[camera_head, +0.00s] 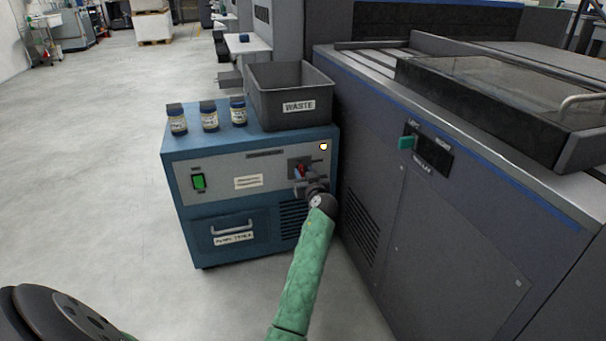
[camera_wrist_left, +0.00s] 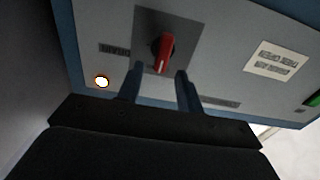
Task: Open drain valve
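The drain valve is a red lever handle (camera_wrist_left: 162,52) on a dark square plate (camera_wrist_left: 180,30) in the grey front panel of a blue cabinet. In the left wrist view the handle runs nearly up and down the picture, slightly tilted. In the head view the red handle (camera_head: 301,170) is partly hidden by my gripper. My left gripper (camera_head: 305,184) is in front of the valve; in the wrist view its two fingers (camera_wrist_left: 158,88) are apart, with the handle showing just beyond the gap. I see nothing between them. My right gripper is not in view.
A lit lamp (camera_head: 323,146) sits beside the valve, a green switch (camera_head: 199,181) at the panel's left. A waste bin (camera_head: 268,85) and three small bottles (camera_head: 210,118) stand on the cabinet (camera_head: 180,230). A large grey machine (camera_head: 450,230) stands close on the right. Floor is clear at left.

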